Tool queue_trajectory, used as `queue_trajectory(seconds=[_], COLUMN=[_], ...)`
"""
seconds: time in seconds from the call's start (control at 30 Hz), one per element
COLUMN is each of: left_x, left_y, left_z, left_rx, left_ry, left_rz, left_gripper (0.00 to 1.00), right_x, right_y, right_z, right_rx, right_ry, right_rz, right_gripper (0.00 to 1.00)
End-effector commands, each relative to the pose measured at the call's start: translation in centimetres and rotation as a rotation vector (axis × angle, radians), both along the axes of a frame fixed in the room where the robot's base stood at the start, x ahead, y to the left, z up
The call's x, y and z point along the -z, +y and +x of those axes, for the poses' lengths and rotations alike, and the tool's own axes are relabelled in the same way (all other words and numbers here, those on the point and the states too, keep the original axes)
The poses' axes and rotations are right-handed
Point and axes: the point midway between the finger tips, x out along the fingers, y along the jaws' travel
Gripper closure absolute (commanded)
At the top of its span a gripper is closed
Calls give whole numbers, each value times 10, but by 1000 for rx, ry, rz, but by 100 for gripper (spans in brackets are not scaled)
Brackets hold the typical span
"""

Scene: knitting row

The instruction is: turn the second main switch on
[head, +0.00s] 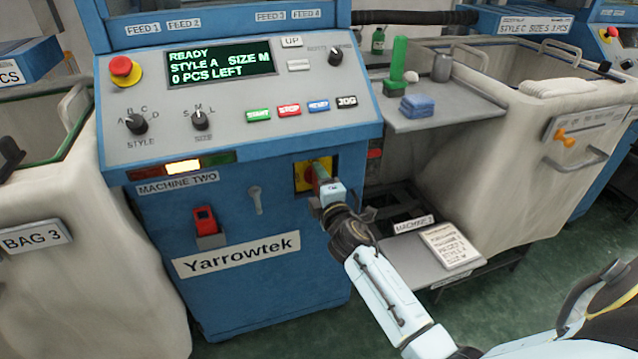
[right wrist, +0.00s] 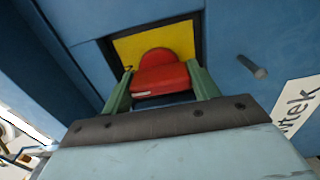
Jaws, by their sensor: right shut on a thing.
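The main switch (right wrist: 160,78) of machine two is a red handle on a yellow plate (right wrist: 155,42) in a dark frame. In the head view the yellow plate (head: 304,176) sits low on the right of the blue front, under the control panel. My right gripper (right wrist: 160,85) is shut on the red handle, with a green finger on each side of it. In the head view my right gripper (head: 322,178) covers most of the switch. Whether the handle points to on or off cannot be read. My left gripper is not in view.
The panel display (head: 222,66) reads READY, STYLE A, SIZE M, 0 PCS LEFT. A metal key-like knob (head: 255,199) and a red box (head: 205,220) are left of the switch. A grey shelf (head: 440,112) with small items and a lower shelf (head: 415,265) stand to the right.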

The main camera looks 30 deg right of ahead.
Motion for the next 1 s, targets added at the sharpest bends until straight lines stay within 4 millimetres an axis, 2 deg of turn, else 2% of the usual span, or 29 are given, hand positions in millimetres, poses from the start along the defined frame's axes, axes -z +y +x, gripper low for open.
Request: queue_trajectory(seconds=[0.33,0.37,0.4,0.77,0.83,0.9,1.0], left_x=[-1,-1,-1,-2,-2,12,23], left_y=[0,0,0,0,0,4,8], left_z=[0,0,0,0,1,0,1], left_rx=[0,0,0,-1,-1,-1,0], left_ry=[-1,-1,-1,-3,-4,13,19], left_rz=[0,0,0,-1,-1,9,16], left_gripper=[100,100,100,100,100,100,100], right_x=[0,0,0,0,0,0,0], right_y=[0,0,0,1,3,5,11], right_z=[0,0,0,-4,-11,-22,-42], right_rx=[0,0,0,0,0,0,0], right_ry=[-2,-2,-2,0,1,2,1], right_rz=[9,9,9,5,5,6,8], right_gripper=[63,36,31,31,31,31,31])
